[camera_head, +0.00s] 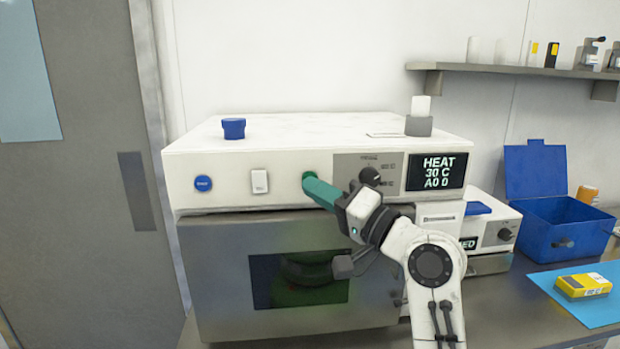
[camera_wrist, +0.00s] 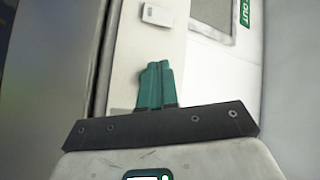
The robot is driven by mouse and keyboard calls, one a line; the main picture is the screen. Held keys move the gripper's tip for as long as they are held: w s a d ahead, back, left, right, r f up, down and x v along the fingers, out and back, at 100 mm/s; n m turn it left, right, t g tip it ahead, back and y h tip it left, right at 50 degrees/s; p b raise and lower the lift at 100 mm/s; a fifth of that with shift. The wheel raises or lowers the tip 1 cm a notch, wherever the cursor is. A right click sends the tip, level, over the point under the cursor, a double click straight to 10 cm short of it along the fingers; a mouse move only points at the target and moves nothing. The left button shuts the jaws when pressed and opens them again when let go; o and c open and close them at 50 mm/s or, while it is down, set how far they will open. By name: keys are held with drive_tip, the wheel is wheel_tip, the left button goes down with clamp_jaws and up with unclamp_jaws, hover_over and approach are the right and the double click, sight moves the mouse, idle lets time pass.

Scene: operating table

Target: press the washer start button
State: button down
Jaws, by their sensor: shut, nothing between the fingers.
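The washer (camera_head: 230,150) is a white and grey machine with a dark window in its front door. Its top panel carries a round blue button (camera_head: 203,183) with small, unreadable lettering, a white rocker switch (camera_head: 260,181), a green button (camera_head: 309,175), a dark knob (camera_head: 370,176) and a display (camera_head: 436,173) reading "HEAT 30 C A0 0". My gripper (camera_head: 311,184) is shut and empty, its teal fingertips at the green button and partly covering it. I cannot tell whether they touch. In the wrist view the shut fingers (camera_wrist: 157,66) point at the white panel, with the rocker switch (camera_wrist: 156,15) beyond.
A blue cup-like item (camera_head: 234,128) and a grey block with a white top (camera_head: 419,122) stand on the washer. To the right are a smaller white device (camera_head: 490,232), an open blue box (camera_head: 560,225) and a yellow pack (camera_head: 583,285) on a blue mat. A shelf (camera_head: 500,69) hangs above.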

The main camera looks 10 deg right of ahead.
drive_tip(key=shift+s, duration=0.1)
drive_tip(key=shift+s+p, duration=0.7)
drive_tip(key=shift+s, duration=1.75)
drive_tip(key=s+d+f+g+h, duration=0.2)
drive_tip(key=s+d+f+h, duration=0.15)
drive_tip(key=f, duration=0.65)
drive_tip(key=s+d+f+g+h, duration=0.15)
drive_tip(key=s+f, duration=0.25)
drive_tip(key=f, duration=0.6)
drive_tip(key=s+d+f+g+h, duration=0.2)
drive_tip(key=s+d+f+h, duration=0.15)
drive_tip(key=f, duration=0.55)
drive_tip(key=s+d+f+g+h, duration=0.2)
drive_tip(key=s+f, duration=0.3)
drive_tip(key=s, duration=0.4)
drive_tip(key=s+d+f+n+g+h, duration=0.1)
drive_tip(key=s+d+f+g+h, duration=0.1)
drive_tip(key=s+d+f, duration=0.3)
drive_tip(key=s+d+f+n+g+h, duration=0.1)
drive_tip(key=s+d+f+g, duration=0.3)
drive_tip(key=s, duration=0.9)
wheel_tip(320, 180, down, 2)
drive_tip(key=shift+s+f+h, duration=0.1)
drive_tip(key=shift+s+h, duration=0.25)
drive_tip(key=shift+h, duration=0.2)
